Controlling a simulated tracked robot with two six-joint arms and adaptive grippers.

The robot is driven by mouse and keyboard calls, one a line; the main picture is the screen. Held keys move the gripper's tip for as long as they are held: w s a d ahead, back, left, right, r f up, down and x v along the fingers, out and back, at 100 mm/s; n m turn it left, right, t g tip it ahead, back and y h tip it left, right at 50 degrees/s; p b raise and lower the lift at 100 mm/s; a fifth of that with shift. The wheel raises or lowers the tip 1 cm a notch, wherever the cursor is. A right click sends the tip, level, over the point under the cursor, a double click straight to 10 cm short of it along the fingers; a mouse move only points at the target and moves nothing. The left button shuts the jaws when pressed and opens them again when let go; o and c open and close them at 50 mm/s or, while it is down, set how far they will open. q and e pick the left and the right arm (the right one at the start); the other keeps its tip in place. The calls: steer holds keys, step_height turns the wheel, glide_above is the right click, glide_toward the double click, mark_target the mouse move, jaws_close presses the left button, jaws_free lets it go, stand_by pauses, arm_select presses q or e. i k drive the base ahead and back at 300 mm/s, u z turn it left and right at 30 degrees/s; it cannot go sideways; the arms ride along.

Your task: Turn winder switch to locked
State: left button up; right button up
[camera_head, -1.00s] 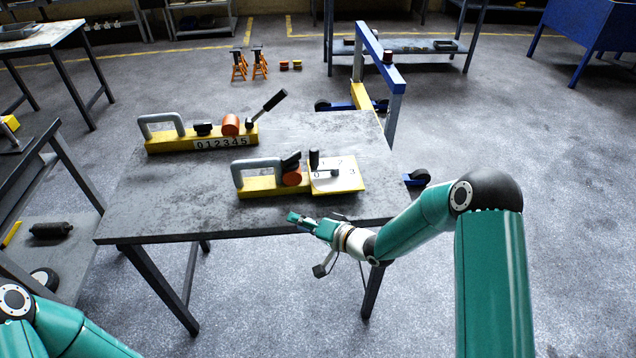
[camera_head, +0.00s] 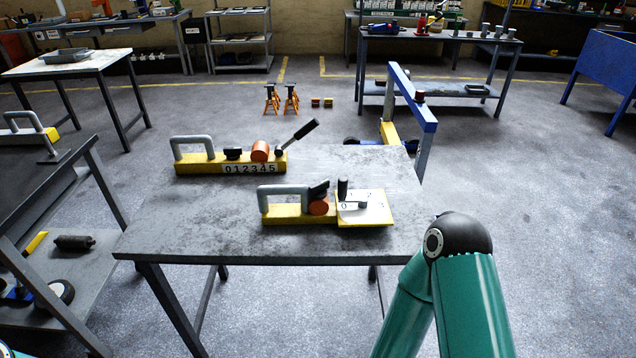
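Two yellow devices lie on the grey metal table (camera_head: 190,228). The farther one (camera_head: 195,164) has a grey handle, an orange cylinder (camera_head: 259,151), a strip numbered 0 to 5 and a black lever (camera_head: 297,135) tilted up to the right. No "locked" marking is readable, and I cannot tell which control is the winder switch.
A blue and yellow crane-like frame (camera_head: 411,98) stands just behind the table's right side. A dark shelf table (camera_head: 40,262) is close on the left. Orange stands (camera_head: 291,98) are on the floor behind. Floor to the right of the table is open.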

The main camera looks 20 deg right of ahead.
mark_target(318, 191)
steer(key=z, duration=0.4)
steer(key=i, duration=0.25)
steer(key=u, duration=1.75)
steer(key=i, duration=0.55)
steer(key=z, duration=1.5)
